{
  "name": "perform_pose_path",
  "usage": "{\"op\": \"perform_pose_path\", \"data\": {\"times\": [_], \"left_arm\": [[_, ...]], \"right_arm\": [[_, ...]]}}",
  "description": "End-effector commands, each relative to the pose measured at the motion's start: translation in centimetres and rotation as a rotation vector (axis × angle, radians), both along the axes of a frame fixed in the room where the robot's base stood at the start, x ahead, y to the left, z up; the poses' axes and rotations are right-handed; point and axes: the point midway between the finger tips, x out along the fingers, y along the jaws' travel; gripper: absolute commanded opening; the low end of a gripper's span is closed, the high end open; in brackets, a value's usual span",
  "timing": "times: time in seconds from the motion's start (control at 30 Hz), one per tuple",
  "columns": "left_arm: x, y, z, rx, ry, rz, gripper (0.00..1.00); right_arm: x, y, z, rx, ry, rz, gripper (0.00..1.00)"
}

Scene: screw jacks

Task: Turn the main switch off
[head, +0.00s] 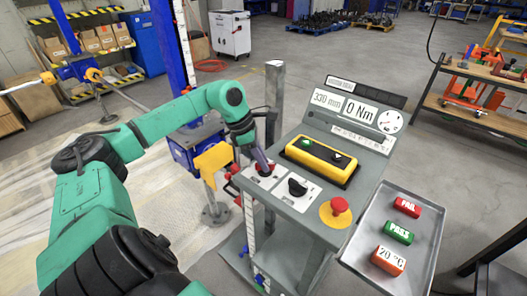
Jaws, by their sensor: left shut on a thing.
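The grey control console (365,168) stands in the middle of the head view. On its left side is a white plate with a red switch (271,168), which I take to be the main switch. My left gripper (263,168) comes down onto this switch from the upper left and is shut on it. The gripper hides much of the switch, so its turn position and any lettering are hard to make out. To its right, a black rotary knob (297,187) sits on its own white plate. My right gripper is not in view.
A yellow box (322,172) with push buttons and a red mushroom button (339,205) sit on the console. A tray (415,265) at right holds FAIL, PASS and 20 °C blocks. A blue jack column (176,60) stands behind my left arm. Open floor lies behind the console.

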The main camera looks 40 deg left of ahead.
Motion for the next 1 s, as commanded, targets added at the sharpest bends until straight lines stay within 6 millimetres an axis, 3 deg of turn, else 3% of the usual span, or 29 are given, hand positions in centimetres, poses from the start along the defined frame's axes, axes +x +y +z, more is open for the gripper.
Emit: {"op": "perform_pose_path", "data": {"times": [0.03, 0.23, 0.6, 1.0], "left_arm": [[0.2, 0.1, 1.0, -0.004, -0.008, -0.039, 0.00], [0.4, 0.1, 0.7, -0.003, -0.012, -0.229, 0.00], [0.6, 0.2, 0.4, 0.000, -0.012, -0.539, 0.00], [0.6, 0.3, 0.4, 0.002, -0.012, -0.702, 0.00]], "right_arm": [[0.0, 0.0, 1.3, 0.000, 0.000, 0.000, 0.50], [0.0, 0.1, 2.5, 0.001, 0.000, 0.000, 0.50], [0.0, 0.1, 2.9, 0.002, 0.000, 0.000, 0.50], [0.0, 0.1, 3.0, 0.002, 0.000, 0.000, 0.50]]}}
